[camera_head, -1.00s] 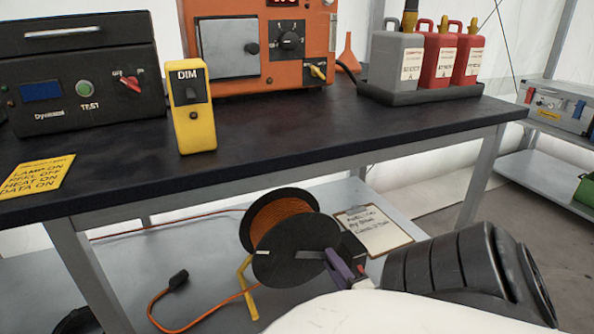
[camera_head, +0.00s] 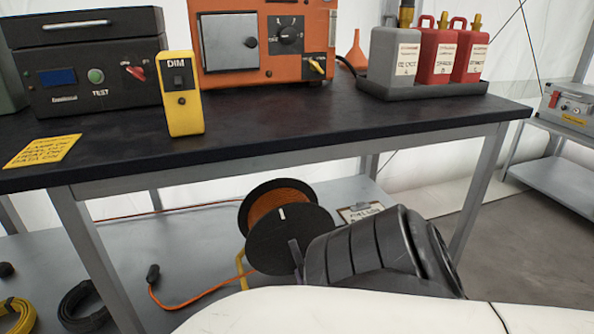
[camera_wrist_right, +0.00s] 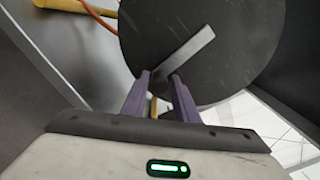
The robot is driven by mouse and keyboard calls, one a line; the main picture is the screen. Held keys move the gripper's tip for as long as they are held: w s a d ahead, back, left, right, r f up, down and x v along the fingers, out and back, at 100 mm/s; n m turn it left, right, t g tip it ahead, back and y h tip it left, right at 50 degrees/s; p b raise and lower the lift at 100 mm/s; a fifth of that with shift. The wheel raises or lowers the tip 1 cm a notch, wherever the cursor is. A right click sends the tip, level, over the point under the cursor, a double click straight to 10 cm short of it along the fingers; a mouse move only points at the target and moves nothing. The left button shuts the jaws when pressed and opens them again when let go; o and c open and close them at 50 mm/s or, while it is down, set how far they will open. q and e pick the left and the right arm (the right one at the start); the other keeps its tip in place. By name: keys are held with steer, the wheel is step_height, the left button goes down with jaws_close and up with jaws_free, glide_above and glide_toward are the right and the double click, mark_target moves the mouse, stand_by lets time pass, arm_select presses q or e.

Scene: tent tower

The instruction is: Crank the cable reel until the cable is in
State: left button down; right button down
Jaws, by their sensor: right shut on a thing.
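The cable reel (camera_head: 272,240), a black-flanged drum wound with orange cable (camera_head: 262,207), stands on the lower shelf on a yellow stand. A pale mark is near the top of its front flange. Loose orange cable (camera_head: 205,303) runs left to a black plug (camera_head: 153,272) lying on the shelf. My right gripper (camera_head: 297,256) is at the flange's lower right, mostly hidden by my own wrist. In the right wrist view, the purple fingers (camera_wrist_right: 161,82) are shut at the lower end of the grey crank arm (camera_wrist_right: 185,54); the grip itself is mostly hidden. My left gripper is out of view.
The dark bench top (camera_head: 270,128) overhangs the reel, with a leg (camera_head: 95,255) at left. A clipboard (camera_head: 360,211) lies behind my right arm. Black (camera_head: 85,305) and yellow coils (camera_head: 15,313) lie at lower left. A yellow DIM box (camera_head: 181,95) stands above.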

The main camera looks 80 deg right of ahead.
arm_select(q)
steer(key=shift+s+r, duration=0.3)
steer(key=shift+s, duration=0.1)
arm_select(e)
steer(key=shift+w+a+r+m, duration=0.1)
steer(key=shift+w+a+m, duration=0.2)
steer(key=shift+w, duration=0.2)
steer(key=c, duration=1.9)
jaws_free()
steer(key=shift+r, duration=0.1)
steer(key=shift+o, duration=0.2)
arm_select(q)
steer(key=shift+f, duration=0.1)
